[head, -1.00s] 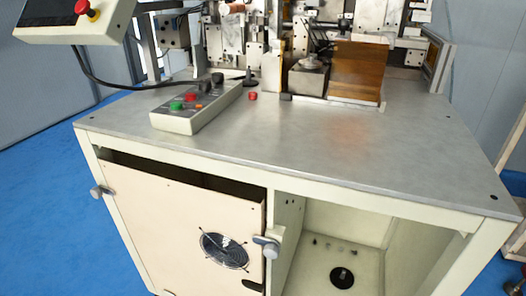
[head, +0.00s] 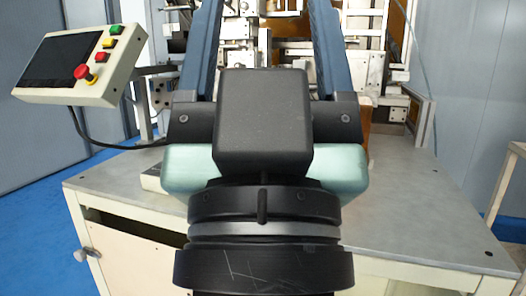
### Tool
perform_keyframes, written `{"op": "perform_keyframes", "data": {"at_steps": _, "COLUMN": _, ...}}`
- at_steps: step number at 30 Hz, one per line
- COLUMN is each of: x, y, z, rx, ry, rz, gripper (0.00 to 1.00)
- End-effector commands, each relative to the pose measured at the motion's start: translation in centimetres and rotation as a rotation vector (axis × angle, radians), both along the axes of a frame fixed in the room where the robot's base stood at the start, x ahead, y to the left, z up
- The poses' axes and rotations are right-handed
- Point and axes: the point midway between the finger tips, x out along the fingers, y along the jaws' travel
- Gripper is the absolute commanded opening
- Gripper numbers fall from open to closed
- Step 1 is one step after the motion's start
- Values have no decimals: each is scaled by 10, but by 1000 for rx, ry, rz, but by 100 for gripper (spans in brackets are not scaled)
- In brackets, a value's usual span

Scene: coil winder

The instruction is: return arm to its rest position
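My gripper (head: 265,20) is large in the middle of the head view and points away toward the coil winder (head: 380,65). Its two blue fingers stand wide apart, with nothing seen held between them. The top edge of the picture cuts off the fingertips. My black wrist and the pale green gripper body hide much of the bench and part of the machine.
The coil winder's grey bench top (head: 425,220) has bare room at the right. A control panel (head: 85,65) with a screen and a red knob stands at the left. Below is a cream cabinet (head: 140,262). The button box is mostly hidden. A wall closes the right side.

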Motion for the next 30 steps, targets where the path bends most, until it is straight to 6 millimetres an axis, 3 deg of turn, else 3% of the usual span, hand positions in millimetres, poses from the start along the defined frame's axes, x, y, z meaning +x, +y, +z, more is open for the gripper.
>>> {"op": "perform_keyframes", "data": {"at_steps": 1, "x": -9, "y": 1, "z": 26, "rx": 12, "ry": -28, "rz": 31, "gripper": 72}}
{"op": "perform_keyframes", "data": {"at_steps": 8, "x": -4, "y": 2, "z": 86, "rx": 7, "ry": -14, "rz": 24, "gripper": 72}}
{"op": "perform_keyframes", "data": {"at_steps": 21, "x": -3, "y": 2, "z": 219, "rx": 5, "ry": -11, "rz": 23, "gripper": 72}}
{"op": "perform_keyframes", "data": {"at_steps": 25, "x": -3, "y": 2, "z": 248, "rx": 5, "ry": -11, "rz": 23, "gripper": 72}}
{"op": "perform_keyframes", "data": {"at_steps": 30, "x": -3, "y": 2, "z": 268, "rx": 5, "ry": -11, "rz": 23, "gripper": 72}}
